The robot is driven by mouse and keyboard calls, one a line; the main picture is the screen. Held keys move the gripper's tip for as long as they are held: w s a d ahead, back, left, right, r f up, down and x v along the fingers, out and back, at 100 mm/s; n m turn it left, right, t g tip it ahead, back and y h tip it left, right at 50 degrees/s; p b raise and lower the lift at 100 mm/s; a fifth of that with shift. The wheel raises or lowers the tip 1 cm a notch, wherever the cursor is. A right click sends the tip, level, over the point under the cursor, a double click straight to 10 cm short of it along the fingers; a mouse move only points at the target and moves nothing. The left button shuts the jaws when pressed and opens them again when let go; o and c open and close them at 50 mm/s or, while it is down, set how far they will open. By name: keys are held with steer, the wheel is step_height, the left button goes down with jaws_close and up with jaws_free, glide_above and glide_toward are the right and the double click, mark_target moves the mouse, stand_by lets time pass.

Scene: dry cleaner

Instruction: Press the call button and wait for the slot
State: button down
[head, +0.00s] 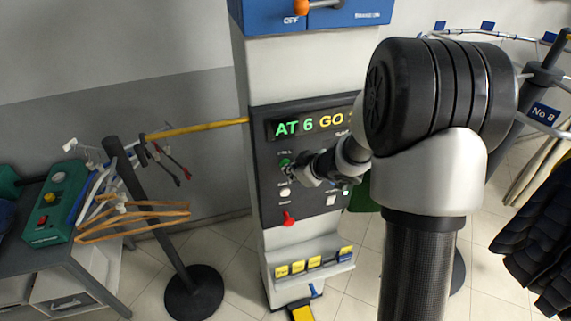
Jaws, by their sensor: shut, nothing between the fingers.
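A control post (320,57) stands in the middle of the head view with a dark panel (268,209). Its lit display (308,126) reads "AT 6 GO" and the rest is hidden behind my arm. On the panel are a green button (284,162), a white button (285,193) and a red lever or knob (289,218). My gripper (290,174) is shut and empty, close to the panel by the green button. I cannot tell whether it touches the button. My arm hides the panel's right part.
Wooden hangers (135,222) and a green control box (55,203) are on the left. A rail with a "No 8" tag (544,113) and dark garments (540,235) are on the right.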

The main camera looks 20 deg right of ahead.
steer(key=shift+w, duration=0.2)
steer(key=shift+s, duration=0.1)
stand_by(0.4)
steer(key=shift+s, duration=0.75)
steer(key=s, duration=0.5)
steer(key=shift+b, duration=0.3)
stand_by(0.4)
